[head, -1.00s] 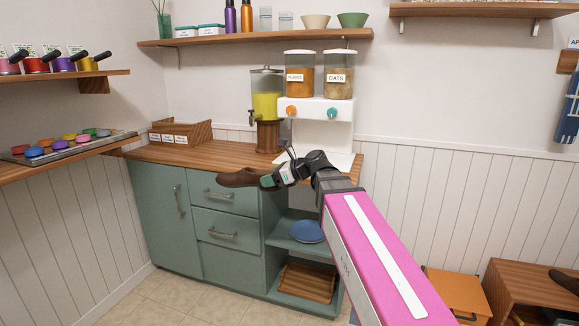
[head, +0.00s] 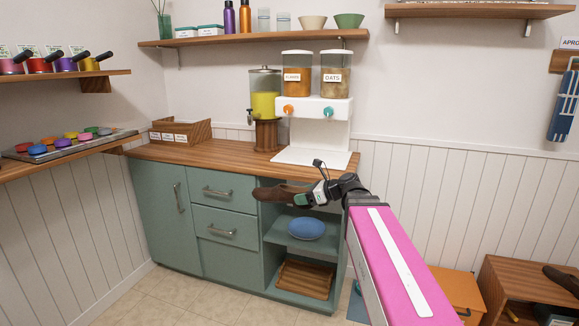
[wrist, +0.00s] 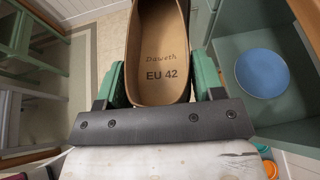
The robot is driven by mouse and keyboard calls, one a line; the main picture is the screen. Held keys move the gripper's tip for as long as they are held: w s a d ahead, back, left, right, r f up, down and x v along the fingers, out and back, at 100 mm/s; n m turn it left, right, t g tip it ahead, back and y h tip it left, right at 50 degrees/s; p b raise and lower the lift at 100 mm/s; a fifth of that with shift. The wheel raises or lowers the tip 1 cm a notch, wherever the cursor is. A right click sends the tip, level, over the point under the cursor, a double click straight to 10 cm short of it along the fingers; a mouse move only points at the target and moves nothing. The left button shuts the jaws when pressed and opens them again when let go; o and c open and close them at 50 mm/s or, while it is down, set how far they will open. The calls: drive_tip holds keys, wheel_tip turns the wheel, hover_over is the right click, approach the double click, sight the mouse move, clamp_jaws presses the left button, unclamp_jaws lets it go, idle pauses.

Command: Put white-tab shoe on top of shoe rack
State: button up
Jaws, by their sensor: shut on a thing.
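A brown shoe (head: 282,195) is held by my gripper (head: 302,199) in front of the counter's open shelves. The wrist view shows the shoe's open inside (wrist: 161,45), with a tan insole marked "Daweth EU 42", between the two green fingers of my gripper (wrist: 163,82). No white tab shows on it in these views. A low wooden unit (head: 505,272) stands at the lower right with a dark shoe (head: 562,279) on its top; it looks like the shoe rack, partly cut off by the frame.
A wooden counter (head: 215,158) with green cabinets stands behind my gripper. A blue plate (head: 307,228) lies on its open shelf, and a slatted wooden tray (head: 304,279) sits below. An orange box (head: 458,292) stands left of the low wooden unit. Wall shelves hang above.

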drive_tip(key=s+d+f+m+t, duration=0.1)
drive_tip(key=d+f, duration=0.3)
drive_tip(key=d, duration=0.3)
drive_tip(key=s+d+f+m+t+h, duration=0.1)
drive_tip(key=d+f, duration=0.3)
drive_tip(key=d, duration=0.2)
drive_tip(key=shift+s+d+f, duration=0.2)
drive_tip(key=shift+s+d, duration=0.15)
drive_tip(key=shift+d, duration=0.05)
